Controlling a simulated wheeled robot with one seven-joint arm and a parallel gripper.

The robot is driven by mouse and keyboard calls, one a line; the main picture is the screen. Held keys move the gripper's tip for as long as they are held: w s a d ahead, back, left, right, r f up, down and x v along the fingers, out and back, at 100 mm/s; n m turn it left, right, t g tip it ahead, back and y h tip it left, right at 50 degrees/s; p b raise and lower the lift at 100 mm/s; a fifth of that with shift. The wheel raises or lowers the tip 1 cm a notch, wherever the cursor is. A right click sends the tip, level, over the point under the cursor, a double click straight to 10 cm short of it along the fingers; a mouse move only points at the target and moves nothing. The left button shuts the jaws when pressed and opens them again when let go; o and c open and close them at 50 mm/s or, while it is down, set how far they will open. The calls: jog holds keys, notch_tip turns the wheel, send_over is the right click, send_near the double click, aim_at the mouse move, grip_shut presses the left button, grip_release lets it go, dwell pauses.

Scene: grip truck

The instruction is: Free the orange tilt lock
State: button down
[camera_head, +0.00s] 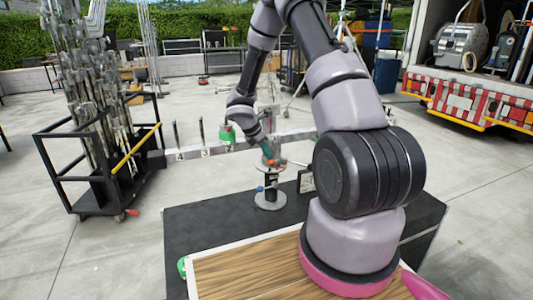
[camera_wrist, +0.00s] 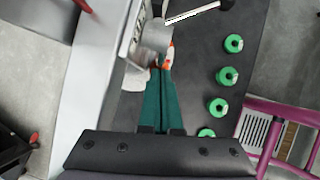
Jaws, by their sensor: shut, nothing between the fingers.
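The orange tilt lock (camera_head: 278,163) sits near the top of a grey metal stand (camera_head: 270,198) on the black bench. In the wrist view the orange lock (camera_wrist: 169,56) shows just past the fingertips, partly hidden by a grey round part. My gripper (camera_head: 268,160) has teal fingers and points down at the stand's head from above. In the wrist view the gripper's fingers (camera_wrist: 161,74) lie together with nothing between them. The tips are very close to the lock; I cannot tell whether they touch it.
A pale numbered beam (camera_head: 215,149) runs across behind the stand, with a green-based weight on it. Several green rings (camera_wrist: 227,76) lie on the dark surface in the wrist view. A black cart of metal stands (camera_head: 110,180) is at left. A truck (camera_head: 470,95) is at back right.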

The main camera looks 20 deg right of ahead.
jog(key=shift+d+f+h, duration=0.45)
jog(key=shift+f+h, duration=0.1)
jog(key=shift+h, duration=0.45)
